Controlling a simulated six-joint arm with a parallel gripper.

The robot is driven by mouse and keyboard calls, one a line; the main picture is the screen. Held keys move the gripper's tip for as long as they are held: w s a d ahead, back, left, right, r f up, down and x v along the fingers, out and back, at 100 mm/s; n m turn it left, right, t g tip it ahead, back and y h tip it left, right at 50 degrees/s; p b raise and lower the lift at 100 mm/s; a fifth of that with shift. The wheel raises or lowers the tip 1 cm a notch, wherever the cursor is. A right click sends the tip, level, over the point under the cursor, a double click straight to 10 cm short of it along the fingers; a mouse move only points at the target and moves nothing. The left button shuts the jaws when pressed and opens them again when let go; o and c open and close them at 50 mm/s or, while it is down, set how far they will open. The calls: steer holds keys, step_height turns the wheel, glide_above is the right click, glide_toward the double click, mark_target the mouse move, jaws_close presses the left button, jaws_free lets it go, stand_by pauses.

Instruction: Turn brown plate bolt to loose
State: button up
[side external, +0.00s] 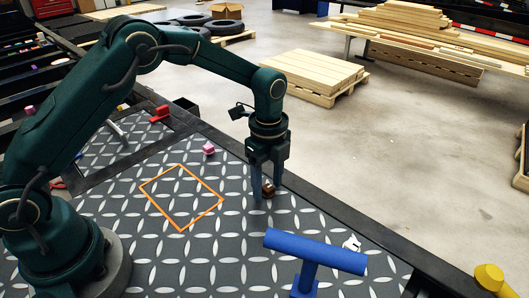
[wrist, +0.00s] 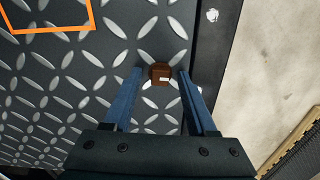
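The brown plate bolt (side external: 268,191) is a small brown block on the dark diamond plate (side external: 235,240), near its right edge. In the wrist view the bolt (wrist: 160,74) sits between the tips of my two blue fingers, with a small white mark on its face. My gripper (side external: 266,190) points down over it, with one finger on each side. In the wrist view my gripper (wrist: 160,80) is open, with a narrow gap between each finger and the bolt. I cannot tell how far the bolt is screwed in.
A blue T-shaped piece (side external: 315,252) stands in front of my gripper, to the right. A white piece (side external: 352,243), a pink block (side external: 208,149) and a red piece (side external: 159,114) are also on the plate. An orange square outline (side external: 181,197) surrounds bare plate to the left.

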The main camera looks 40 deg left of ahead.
jaws_close()
